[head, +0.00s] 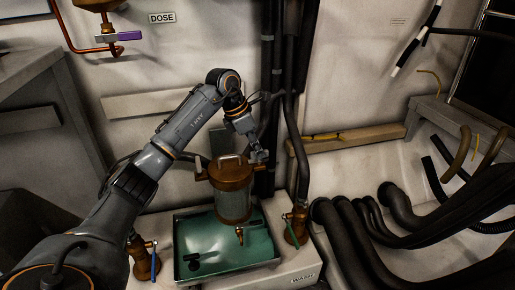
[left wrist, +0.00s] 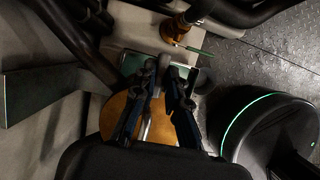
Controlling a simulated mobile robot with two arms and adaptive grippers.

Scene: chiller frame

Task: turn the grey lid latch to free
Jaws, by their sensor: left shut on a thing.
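The brown round lid (head: 232,173) sits on a clear cylindrical vessel (head: 233,205) above the green tray. It has a pale bar handle on top, and its orange-brown face also shows in the left wrist view (left wrist: 117,112). My left gripper (head: 259,156) is at the right rear edge of the lid, shut on the grey lid latch. In the left wrist view its dark fingers (left wrist: 164,72) are close together over the lid's edge. They hide most of the latch, so its exact angle cannot be told. My right gripper is in neither view.
A green tray (head: 210,262) lies below the vessel, with a small brass tap above it. Brass valves stand left (head: 145,262) and right (head: 296,226) of it. Black vertical pipes (head: 290,90) run close behind the gripper. Thick black hoses (head: 370,240) fill the right side.

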